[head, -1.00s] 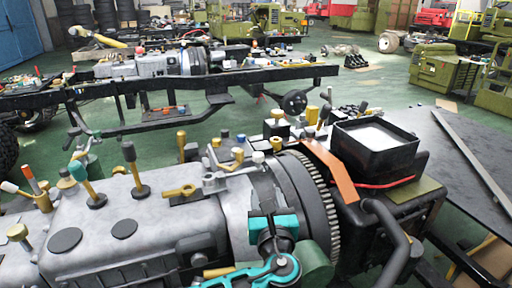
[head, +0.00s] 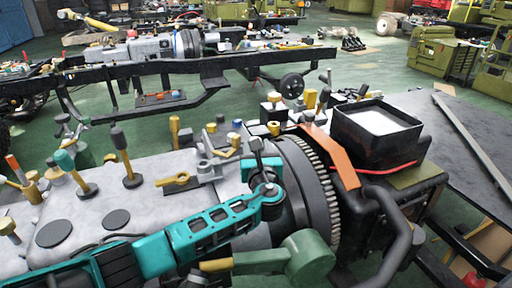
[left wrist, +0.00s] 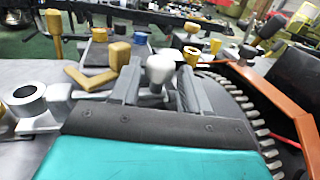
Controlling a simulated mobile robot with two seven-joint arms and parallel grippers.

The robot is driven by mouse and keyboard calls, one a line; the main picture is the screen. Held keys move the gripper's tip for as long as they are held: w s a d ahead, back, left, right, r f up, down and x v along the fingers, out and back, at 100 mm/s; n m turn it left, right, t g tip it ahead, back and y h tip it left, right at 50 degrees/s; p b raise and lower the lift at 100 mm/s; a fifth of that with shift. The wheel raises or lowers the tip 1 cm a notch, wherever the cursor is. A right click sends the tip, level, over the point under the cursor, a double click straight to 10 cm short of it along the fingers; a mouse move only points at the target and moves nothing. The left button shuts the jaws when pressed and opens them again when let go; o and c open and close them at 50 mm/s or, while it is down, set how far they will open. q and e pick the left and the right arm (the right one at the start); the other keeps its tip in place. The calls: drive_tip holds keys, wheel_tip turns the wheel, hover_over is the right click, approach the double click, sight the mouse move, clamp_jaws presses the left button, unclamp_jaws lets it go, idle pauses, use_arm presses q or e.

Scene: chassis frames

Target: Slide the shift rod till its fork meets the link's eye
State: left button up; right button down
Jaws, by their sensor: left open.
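My left gripper (head: 260,155) is over the grey gearbox housing (head: 80,200), beside the toothed flywheel ring (head: 322,185). In the left wrist view the gripper (left wrist: 158,72) is open, its two dark fingers on either side of a pale rounded knob (left wrist: 160,68). Whether they touch it I cannot tell. A bent brass piece (left wrist: 92,80) lies left of the fingers, and a grey ring-ended part (left wrist: 25,100) lies farther left. The head view shows a brass piece with an eye (head: 174,181) on the housing. Which parts are the rod's fork and link's eye is unclear. My right gripper is not in view.
An orange strip (head: 330,155) and a black open box (head: 376,130) are right of the ring. A green cylinder (head: 310,255) sits in front. Another chassis frame (head: 200,66) stands behind.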

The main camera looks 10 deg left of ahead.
use_arm(q)
drive_tip(key=shift+x, duration=0.8)
clamp_jaws()
